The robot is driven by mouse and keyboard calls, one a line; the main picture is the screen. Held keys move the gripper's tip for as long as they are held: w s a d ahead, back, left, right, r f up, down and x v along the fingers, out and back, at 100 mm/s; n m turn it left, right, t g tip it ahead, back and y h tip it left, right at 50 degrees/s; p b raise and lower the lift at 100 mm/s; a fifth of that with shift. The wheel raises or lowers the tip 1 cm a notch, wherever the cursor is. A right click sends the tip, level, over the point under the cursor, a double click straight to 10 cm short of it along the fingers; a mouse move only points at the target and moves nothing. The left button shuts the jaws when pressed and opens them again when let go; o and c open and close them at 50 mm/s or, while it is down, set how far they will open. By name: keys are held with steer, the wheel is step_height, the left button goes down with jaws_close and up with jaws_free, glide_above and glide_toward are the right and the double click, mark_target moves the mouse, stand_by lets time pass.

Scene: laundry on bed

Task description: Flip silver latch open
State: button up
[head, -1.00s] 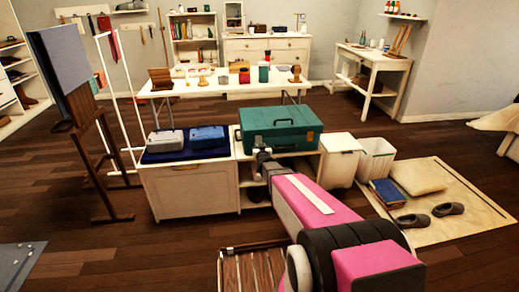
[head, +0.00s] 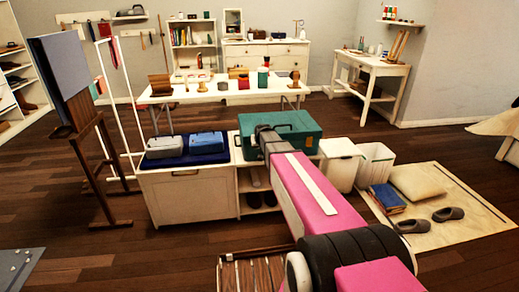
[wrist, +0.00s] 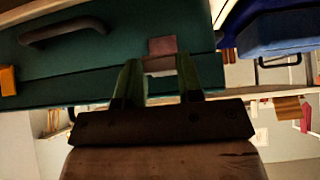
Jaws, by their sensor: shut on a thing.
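A green case (head: 302,128) lies with its lid down on the white cabinet in the head view. In the wrist view its green front (wrist: 70,70) fills the upper left, with a dark handle (wrist: 62,32) and an orange latch (wrist: 8,80). A second latch (wrist: 162,45), a small pinkish-grey plate that I take for the silver one, sits straight ahead of my gripper (wrist: 160,68). The fingers are at the case front, one on each side of the latch's paler lower part, and shut on it. In the head view my arm hides this latch.
Two small cases, grey (head: 164,146) and blue (head: 206,142), lie on a dark blue cloth left of the green case. White bins (head: 376,165) stand to its right. The white cabinet (head: 185,192) has open shelving below the green case.

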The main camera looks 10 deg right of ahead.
steer(key=shift+w+r+g, duration=0.15)
steer(key=shift+r+g, duration=0.15)
steer(key=shift+g, duration=0.2)
steer(key=o, duration=0.9)
steer(key=shift+o, duration=0.2)
steer(key=v, duration=1.1)
steer(key=shift+w, duration=0.1)
